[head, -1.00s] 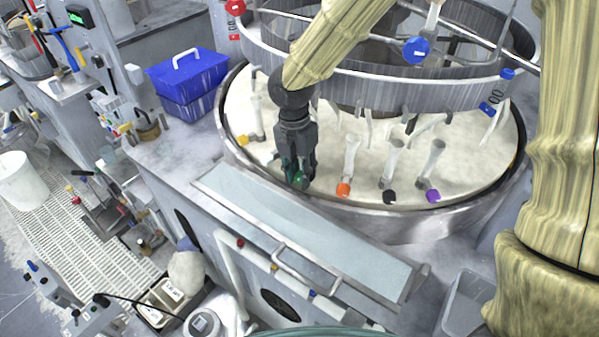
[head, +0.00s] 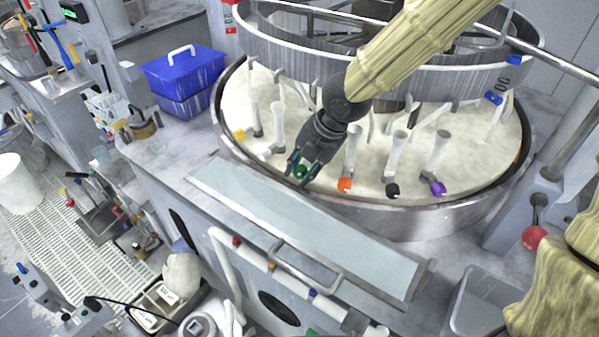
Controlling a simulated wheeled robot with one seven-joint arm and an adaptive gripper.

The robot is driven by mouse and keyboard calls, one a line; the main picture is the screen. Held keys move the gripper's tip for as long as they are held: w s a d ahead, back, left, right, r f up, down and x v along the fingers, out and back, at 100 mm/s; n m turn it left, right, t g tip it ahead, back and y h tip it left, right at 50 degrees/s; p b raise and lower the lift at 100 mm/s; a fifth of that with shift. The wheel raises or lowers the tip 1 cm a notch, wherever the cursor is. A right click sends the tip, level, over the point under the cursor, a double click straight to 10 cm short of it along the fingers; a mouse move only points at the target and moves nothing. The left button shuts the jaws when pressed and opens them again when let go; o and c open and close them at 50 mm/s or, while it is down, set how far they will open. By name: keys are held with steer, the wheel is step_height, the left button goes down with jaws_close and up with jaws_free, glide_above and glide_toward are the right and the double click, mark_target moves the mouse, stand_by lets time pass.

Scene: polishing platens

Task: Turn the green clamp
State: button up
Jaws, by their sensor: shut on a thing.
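The green clamp (head: 300,171) is a small round green knob near the front rim of the round polishing platen (head: 232,128). My gripper (head: 302,171) reaches down from the upper right, tilted, with its dark fingers on either side of the green clamp and shut on it. The fingers and wrist hide most of the clamp's stem.
An orange clamp (head: 345,185), a black clamp (head: 393,190) and a purple clamp (head: 438,189) stand close to the right. A yellow clamp (head: 239,134) is to the left. A metal ring (head: 300,58) hangs above the platen. A flat panel (head: 300,225) lies in front.

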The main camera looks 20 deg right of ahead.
steer(key=shift+s+d+f, duration=0.1)
steer(key=shift+s+f, duration=0.1)
steer(key=shift+s, duration=0.05)
stand_by(0.3)
steer(key=o, duration=1)
steer(key=shift+d, duration=0.1)
steer(key=shift+r, duration=0.1)
steer(key=shift+r, duration=0.15)
steer(key=shift+d+r, duration=0.1)
steer(key=shift+r, duration=0.4)
steer(key=shift+s+v, duration=0.1)
steer(key=shift+v, duration=1.6)
steer(key=shift+s+v, duration=0.15)
steer(key=shift+v, duration=1.5)
steer(key=shift+d+f, duration=0.1)
steer(key=shift+d, duration=0.05)
